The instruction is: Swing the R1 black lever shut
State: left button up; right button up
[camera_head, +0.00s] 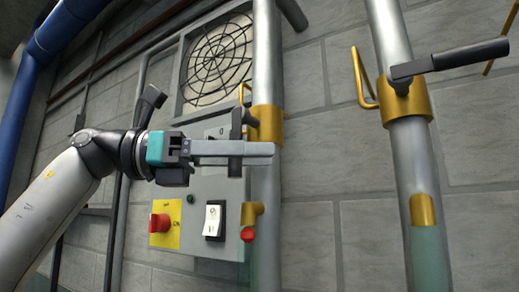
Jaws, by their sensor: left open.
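My left gripper (271,152) comes in from the left and is open, its long grey fingers reaching across the left pipe (265,60). A black lever (236,122) stands roughly upright beside the brass valve body (267,123) on that pipe. The lever overlaps the gripper's fingers and its dark end shows below them; I cannot tell whether they touch. A second black lever (468,55) sticks out sideways to the right from the brass valve (405,103) on the right pipe (416,155). No R1 label is readable. My right gripper is not in view.
A grey control box (195,235) with a red knob (160,222) on a yellow plate and a white rocker switch (213,221) lies behind and below my gripper. A round fan grille (217,62) is above. Bare wall (340,150) lies between the pipes.

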pick_arm(q)
jog(key=shift+d, duration=0.6)
grip_shut()
dwell(1.1)
